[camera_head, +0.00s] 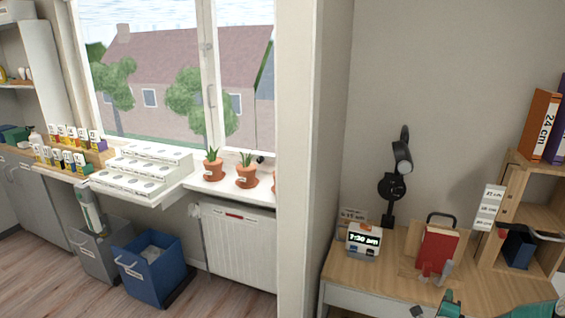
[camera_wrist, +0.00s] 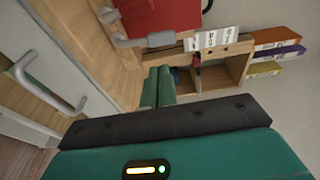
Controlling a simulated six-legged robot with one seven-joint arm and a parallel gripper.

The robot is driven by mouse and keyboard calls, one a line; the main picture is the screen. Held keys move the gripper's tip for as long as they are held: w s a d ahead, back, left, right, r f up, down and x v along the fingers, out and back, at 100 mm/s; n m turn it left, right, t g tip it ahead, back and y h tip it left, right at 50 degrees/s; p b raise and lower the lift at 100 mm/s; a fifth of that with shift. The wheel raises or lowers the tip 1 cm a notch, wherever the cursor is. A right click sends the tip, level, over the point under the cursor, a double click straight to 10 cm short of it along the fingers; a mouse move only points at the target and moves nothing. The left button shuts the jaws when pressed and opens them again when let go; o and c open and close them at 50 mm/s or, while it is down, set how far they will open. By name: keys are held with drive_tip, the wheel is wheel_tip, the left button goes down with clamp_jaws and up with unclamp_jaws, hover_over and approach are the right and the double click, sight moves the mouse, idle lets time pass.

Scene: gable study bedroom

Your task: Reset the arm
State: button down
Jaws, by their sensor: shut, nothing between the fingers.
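My gripper (camera_wrist: 158,82) shows in the wrist view as two teal fingers side by side, shut and empty. It is in front of the wooden desk (camera_wrist: 90,30), with the desk shelf beyond its tips. In the head view, teal parts of my arm show at the bottom right edge, over the front of the desk (camera_head: 375,272). The rest of the arm is out of that frame.
On the desk are a red book (camera_head: 437,247) in a holder, a clock (camera_head: 363,239), a black lamp (camera_head: 393,183) and a shelf (camera_head: 512,208) with binders. A blue bin (camera_head: 150,268) and a grey bin (camera_head: 95,255) stand on the floor at left.

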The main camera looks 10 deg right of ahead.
drive_tip(key=w+a+r+n+g+y, duration=0.1)
drive_tip(key=w+a+r+n+y, duration=0.25)
drive_tip(key=a+r+n, duration=0.6)
drive_tip(key=w+a+r+n+g+y, duration=0.15)
drive_tip(key=a+r+n+y, duration=0.35)
drive_tip(key=a, duration=0.8)
drive_tip(key=s+a+r+n+g, duration=0.2)
drive_tip(key=s+a+r+n, duration=0.4)
drive_tip(key=s+a+r, duration=0.45)
drive_tip(key=s+a+n+g+y, duration=0.1)
drive_tip(key=s+a+n, duration=0.1)
drive_tip(key=s+a, duration=0.3)
drive_tip(key=s+a+n+g+y, duration=0.2)
drive_tip(key=s+a+n, duration=0.1)
drive_tip(key=s, duration=0.7)
drive_tip(key=shift+a+r+n, duration=0.35)
drive_tip(key=shift+a, duration=0.5)
